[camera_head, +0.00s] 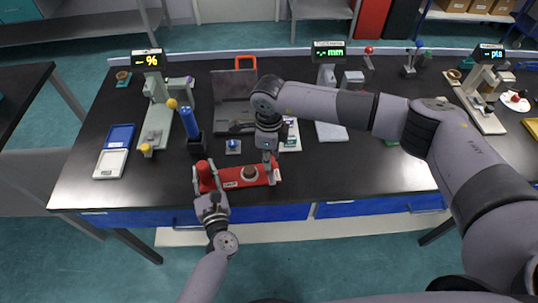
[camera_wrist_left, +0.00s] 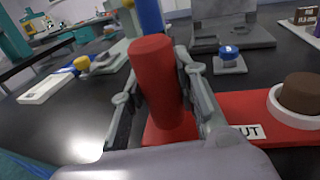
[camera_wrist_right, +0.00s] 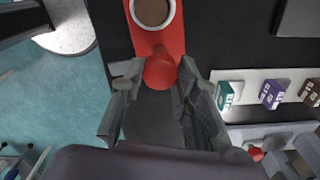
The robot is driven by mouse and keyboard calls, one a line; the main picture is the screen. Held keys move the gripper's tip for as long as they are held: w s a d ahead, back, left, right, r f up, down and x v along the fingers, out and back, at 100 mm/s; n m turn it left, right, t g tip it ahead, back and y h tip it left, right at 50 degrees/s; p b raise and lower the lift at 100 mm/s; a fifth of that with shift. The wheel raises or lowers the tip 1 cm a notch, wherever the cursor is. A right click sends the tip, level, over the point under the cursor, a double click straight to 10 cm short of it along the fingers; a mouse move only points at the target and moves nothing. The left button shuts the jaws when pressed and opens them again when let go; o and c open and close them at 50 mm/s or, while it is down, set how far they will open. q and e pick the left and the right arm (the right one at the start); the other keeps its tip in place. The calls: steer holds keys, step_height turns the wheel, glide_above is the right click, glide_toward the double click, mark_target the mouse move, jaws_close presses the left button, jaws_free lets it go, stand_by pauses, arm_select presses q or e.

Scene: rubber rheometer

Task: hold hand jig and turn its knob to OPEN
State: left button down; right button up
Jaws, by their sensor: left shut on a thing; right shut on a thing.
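The red hand jig (camera_head: 230,184) lies along the front of the black table. An upright red post (camera_wrist_left: 154,78) stands at its left end. My left gripper (camera_head: 208,185) is shut around this post, with a finger on each side. A brown disc (camera_wrist_left: 303,92) sits in a white ring (camera_wrist_left: 283,112) on the jig. The jig's red knob (camera_wrist_right: 160,72) is at the right end. My right gripper (camera_wrist_right: 158,76) points down from above and is shut on the knob. A label ending in "UT" shows on the jig; the knob's setting cannot be read.
A small blue button box (camera_head: 233,145) and a grey plate device (camera_head: 235,112) are behind the jig. A blue cylinder (camera_head: 189,122) stands behind left. A white tray (camera_head: 110,164) lies further left. The table's front edge is close to the jig.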

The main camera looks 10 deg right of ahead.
jaws_close()
steer(key=o, duration=1.2)
jaws_free()
steer(key=shift+c, duration=0.2)
steer(key=shift+r, duration=0.1)
step_height(320, 180, up, 12)
arm_select(q)
steer(key=c, duration=1.2)
jaws_free()
